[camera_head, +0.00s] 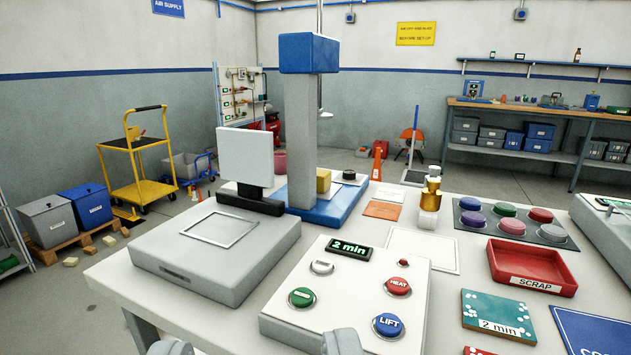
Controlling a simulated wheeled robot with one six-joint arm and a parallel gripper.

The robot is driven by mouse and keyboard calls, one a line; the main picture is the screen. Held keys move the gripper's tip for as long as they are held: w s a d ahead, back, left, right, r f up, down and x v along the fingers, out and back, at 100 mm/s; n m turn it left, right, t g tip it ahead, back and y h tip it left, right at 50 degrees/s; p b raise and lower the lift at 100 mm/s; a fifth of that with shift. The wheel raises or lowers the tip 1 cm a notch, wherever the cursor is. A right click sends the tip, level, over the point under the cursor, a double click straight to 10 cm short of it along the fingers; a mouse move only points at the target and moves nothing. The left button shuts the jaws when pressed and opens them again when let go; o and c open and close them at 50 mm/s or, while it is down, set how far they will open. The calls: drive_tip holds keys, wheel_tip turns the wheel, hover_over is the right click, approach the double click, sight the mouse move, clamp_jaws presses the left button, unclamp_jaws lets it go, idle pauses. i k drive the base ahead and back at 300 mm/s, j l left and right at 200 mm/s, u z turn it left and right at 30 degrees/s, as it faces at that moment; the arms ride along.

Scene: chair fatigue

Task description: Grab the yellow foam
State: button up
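A small yellow block (323,181), which looks like the yellow foam, sits on the blue base (333,207) of the press-like stand, just right of its grey column (302,140). It is partly hidden by the column, and I cannot tell its material. My gripper (256,346) shows only as two grey fingertips at the bottom edge, set wide apart with nothing visible between them. It is open and well in front of the block, with the button panel between them.
The button panel (345,295) and a grey box with a screen (215,250) stand in front of the stand. Pale scraps (70,261) lie on the floor.

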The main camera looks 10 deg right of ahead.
sight(322, 185)
drive_tip(key=i+j+z, duration=0.15)
drive_tip(key=i+j, duration=0.2)
drive_tip(key=i+j+z, duration=0.15)
drive_tip(key=i+j, duration=0.2)
drive_tip(key=i+j+z, duration=0.15)
drive_tip(key=i+j, duration=0.15)
drive_tip(key=j, duration=0.25)
drive_tip(key=i+j+z, duration=0.15)
drive_tip(key=j, duration=0.3)
drive_tip(key=i, duration=0.1)
